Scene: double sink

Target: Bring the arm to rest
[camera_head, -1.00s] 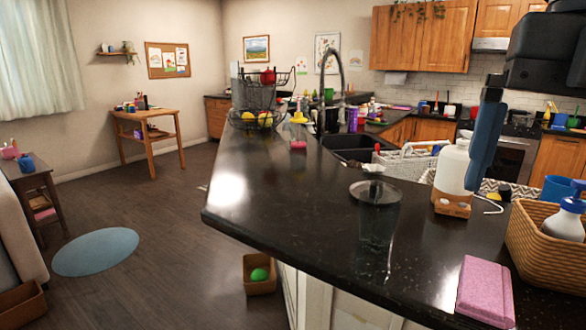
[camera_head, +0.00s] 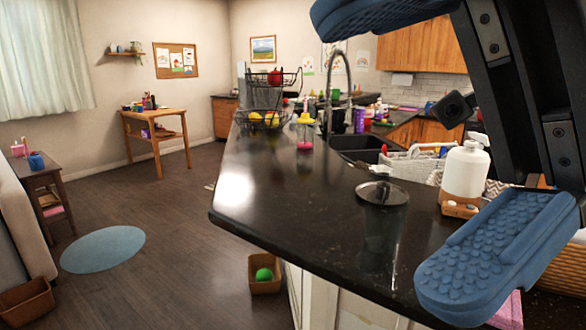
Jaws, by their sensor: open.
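My gripper (camera_head: 440,140) is close to the camera at the upper right, above the counter. Its two blue textured finger pads are wide apart, one at the top edge and one at the lower right. Nothing is held between them. The gripper hides part of the back counter, the stove area and most of the basket at the right.
Under it is a dark counter (camera_head: 290,185) with a lidded clear container (camera_head: 382,215) and a white bottle (camera_head: 465,172). A black sink (camera_head: 360,148) and a wire fruit stand (camera_head: 272,100) are farther back. The counter's left part is clear.

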